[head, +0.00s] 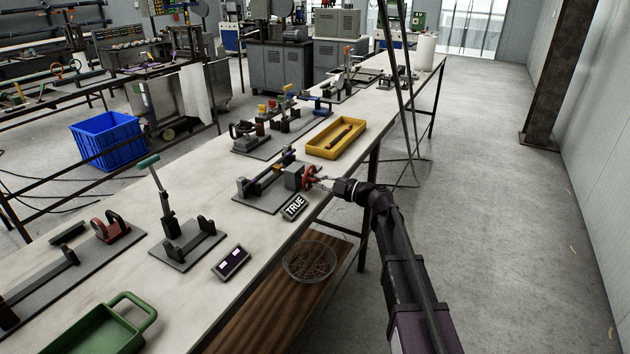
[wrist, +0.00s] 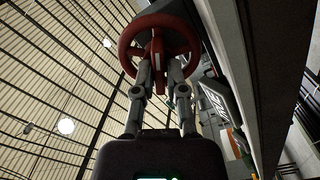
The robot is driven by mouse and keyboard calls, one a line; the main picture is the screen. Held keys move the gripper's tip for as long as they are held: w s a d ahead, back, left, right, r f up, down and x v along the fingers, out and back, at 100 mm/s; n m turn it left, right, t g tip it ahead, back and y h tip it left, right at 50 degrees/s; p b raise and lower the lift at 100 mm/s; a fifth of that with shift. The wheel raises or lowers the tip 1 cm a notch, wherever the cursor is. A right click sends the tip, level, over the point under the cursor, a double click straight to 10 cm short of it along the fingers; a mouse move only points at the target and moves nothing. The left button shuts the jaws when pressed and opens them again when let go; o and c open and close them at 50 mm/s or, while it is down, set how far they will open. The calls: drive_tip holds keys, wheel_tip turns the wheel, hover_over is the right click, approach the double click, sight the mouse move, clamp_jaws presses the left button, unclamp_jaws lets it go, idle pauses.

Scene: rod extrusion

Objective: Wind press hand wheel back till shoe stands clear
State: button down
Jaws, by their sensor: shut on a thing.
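The red press hand wheel (head: 311,176) stands at the right end of the small press (head: 268,186) on the bench. It fills the top of the wrist view (wrist: 159,45). My gripper (head: 326,182) reaches it from the right, over the bench's front edge. In the wrist view my gripper's two fingers (wrist: 158,62) are closed on the wheel's red handle or spoke; I cannot tell which. The press shoe is too small to make out, so its gap cannot be told. A "TRUE" sign (head: 294,207) stands in front of the press.
A yellow tray (head: 313,151) holding a dark part sits just behind the press. A lever fixture (head: 186,240), a small two-window box (head: 231,263) and a green tray (head: 70,338) are to the left. A wire basket (head: 310,261) sits on the lower shelf.

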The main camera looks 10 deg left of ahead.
drive_tip(key=shift+s+n, duration=0.15)
drive_tip(key=shift+n, duration=0.15)
drive_tip(key=shift+n, duration=0.8)
drive_tip(key=shift+n, duration=1)
drive_tip(key=c, duration=0.6)
unclamp_jaws()
